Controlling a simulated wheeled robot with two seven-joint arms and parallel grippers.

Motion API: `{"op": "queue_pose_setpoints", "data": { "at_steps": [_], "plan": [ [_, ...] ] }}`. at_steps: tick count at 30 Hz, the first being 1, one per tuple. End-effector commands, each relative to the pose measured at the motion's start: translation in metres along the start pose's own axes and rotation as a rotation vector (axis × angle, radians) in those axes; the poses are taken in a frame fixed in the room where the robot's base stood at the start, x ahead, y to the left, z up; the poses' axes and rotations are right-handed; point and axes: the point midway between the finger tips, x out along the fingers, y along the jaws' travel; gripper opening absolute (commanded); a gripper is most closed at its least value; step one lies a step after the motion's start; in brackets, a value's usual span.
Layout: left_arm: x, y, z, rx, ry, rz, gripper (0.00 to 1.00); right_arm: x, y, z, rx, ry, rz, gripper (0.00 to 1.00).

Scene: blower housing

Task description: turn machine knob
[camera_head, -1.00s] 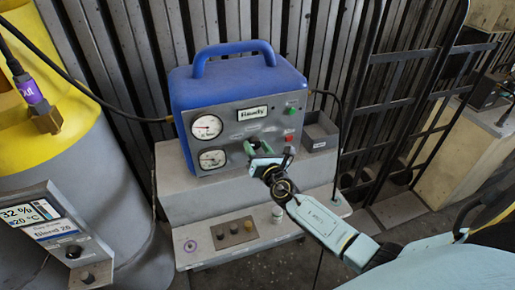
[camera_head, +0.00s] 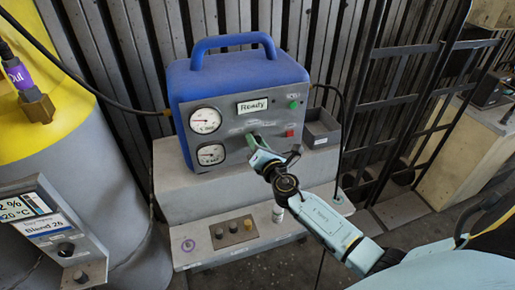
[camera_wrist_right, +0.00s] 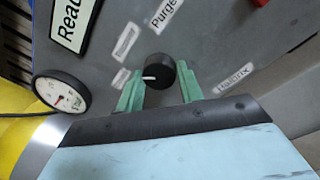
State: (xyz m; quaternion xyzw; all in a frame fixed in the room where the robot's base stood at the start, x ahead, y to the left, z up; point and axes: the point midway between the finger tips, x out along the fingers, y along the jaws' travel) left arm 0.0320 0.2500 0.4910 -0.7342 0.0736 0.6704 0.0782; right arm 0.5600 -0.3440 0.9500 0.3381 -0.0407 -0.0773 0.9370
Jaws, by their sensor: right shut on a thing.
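The blue and grey machine (camera_head: 225,85) stands on a grey stepped base, its front panel facing me. Its black round knob (camera_wrist_right: 159,71) shows in the right wrist view, with a white pointer mark toward the left of the picture. My right gripper (camera_wrist_right: 159,85) has its green fingers on either side of the knob and is shut on it. In the head view the right gripper (camera_head: 254,140) is at the panel below the display and hides the knob. The display (camera_head: 252,106) reads "Ready". My left gripper is not in view.
Two round gauges (camera_head: 205,120) sit left of the knob. A green button (camera_head: 294,104) and a red button (camera_head: 290,133) are to its right. An open grey box (camera_head: 320,128) stands beside the machine. A yellow and grey tank (camera_head: 100,150) is at the left.

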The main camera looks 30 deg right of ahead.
Motion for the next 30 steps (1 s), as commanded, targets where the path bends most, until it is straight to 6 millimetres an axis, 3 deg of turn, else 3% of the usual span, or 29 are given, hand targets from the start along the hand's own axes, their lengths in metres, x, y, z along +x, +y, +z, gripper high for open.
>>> {"op": "queue_pose_setpoints", "data": {
  "at_steps": [3, 15, 30],
  "plan": [
    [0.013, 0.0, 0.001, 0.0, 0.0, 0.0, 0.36, 0.0, -0.002, -0.003, 0.113, -0.007, 0.003, 0.14],
    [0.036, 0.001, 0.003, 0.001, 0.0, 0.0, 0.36, 0.0, -0.001, -0.003, 0.459, -0.029, 0.01, 0.14],
    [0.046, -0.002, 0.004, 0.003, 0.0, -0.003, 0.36, 0.0, 0.0, -0.002, 0.665, -0.043, 0.013, 0.14]
  ]
}}
